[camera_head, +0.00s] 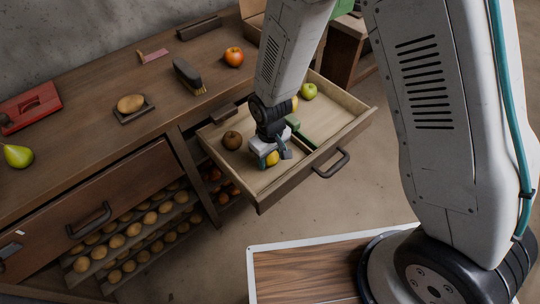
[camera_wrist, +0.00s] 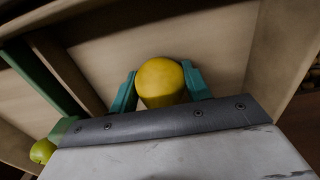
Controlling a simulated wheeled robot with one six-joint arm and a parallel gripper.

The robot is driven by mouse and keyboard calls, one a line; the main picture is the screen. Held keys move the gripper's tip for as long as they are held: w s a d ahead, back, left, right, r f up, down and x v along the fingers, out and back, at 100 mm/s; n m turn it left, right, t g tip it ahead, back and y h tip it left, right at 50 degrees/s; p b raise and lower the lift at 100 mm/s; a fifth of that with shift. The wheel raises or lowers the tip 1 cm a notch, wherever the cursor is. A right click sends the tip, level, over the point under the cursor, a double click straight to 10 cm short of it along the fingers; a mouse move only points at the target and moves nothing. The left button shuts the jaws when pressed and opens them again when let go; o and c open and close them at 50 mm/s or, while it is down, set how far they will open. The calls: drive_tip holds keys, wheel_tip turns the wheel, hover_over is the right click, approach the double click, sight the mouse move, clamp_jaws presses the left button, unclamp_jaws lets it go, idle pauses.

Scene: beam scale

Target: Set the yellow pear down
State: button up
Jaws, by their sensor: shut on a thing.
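The yellow pear (camera_head: 272,158) is between the jaws of my gripper (camera_head: 278,154), inside the open drawer (camera_head: 325,152). In the wrist view the rounded yellow pear (camera_wrist: 160,83) sits between the two teal fingers of my gripper (camera_wrist: 160,78), one at each side, shut on it. Pale drawer floor lies beyond it. I cannot tell whether the pear touches the floor. In the head view my gripper partly hides the pear.
On the cabinet top are an orange fruit (camera_head: 234,57), a brush (camera_head: 188,75), a potato-like item on a small tray (camera_head: 131,104) and a green pear (camera_head: 17,156).

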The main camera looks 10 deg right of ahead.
drive_tip(key=shift+f, duration=0.15)
drive_tip(key=o, duration=1)
drive_tip(key=shift+o, duration=0.2)
